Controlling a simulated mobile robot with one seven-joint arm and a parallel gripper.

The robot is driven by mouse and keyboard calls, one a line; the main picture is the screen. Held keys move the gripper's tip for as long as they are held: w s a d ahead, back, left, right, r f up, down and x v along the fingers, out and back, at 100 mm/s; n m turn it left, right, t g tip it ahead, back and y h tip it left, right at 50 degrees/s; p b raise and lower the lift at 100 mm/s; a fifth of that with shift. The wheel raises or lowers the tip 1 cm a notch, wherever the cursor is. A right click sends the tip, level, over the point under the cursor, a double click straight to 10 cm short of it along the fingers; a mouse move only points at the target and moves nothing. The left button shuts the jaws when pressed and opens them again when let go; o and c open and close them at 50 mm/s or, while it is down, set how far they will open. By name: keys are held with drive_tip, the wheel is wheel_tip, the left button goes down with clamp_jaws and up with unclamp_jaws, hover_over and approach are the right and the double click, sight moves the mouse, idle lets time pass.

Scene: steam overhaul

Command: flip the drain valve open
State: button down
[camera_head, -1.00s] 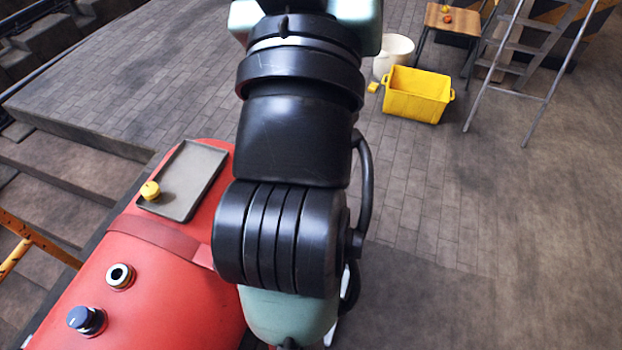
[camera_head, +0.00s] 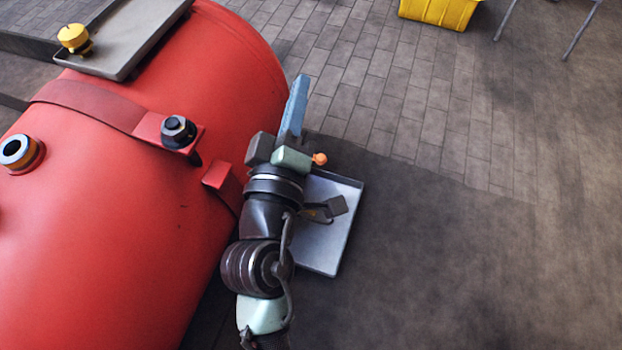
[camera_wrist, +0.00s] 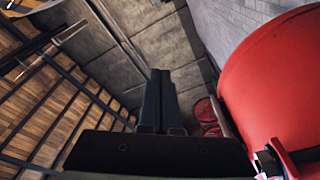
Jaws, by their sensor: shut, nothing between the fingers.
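I cannot make out the drain valve for certain. A small orange ball (camera_head: 319,159) shows beside the end of my arm in the head view; it may be a handle knob, but I cannot tell. The big red boiler (camera_head: 150,240) lies left of my arm and also fills the right of the wrist view (camera_wrist: 285,85). My gripper (camera_wrist: 161,75) has its dark fingers together and empty in the wrist view. No valve shows between or touching the fingertips there.
A grey tray (camera_head: 325,250) lies low beside the boiler, with a dark angled piece (camera_head: 338,205) over it. A bolted red bracket (camera_head: 177,130) juts from the boiler. A tray with a yellow knob (camera_head: 73,37) sits on top.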

drive_tip(key=s+a+f+n+g+b, duration=0.1)
drive_tip(key=f+b, duration=0.6)
drive_tip(key=f, duration=0.8)
drive_tip(key=s+a+f+n+g+y+b, duration=0.1)
drive_tip(key=s+f+n+b, duration=0.3)
drive_tip(key=f, duration=1.1)
drive_tip(key=s+b, duration=0.1)
drive_tip(key=b, duration=0.2)
drive_tip(key=shift+s+a+n, duration=0.15)
drive_tip(key=shift+a+n, duration=0.15)
drive_tip(key=w+d+f+b, duration=0.2)
drive_tip(key=w+d, duration=0.2)
drive_tip(key=w, duration=0.8)
drive_tip(key=shift+w, duration=0.2)
drive_tip(key=shift+d+f, duration=0.1)
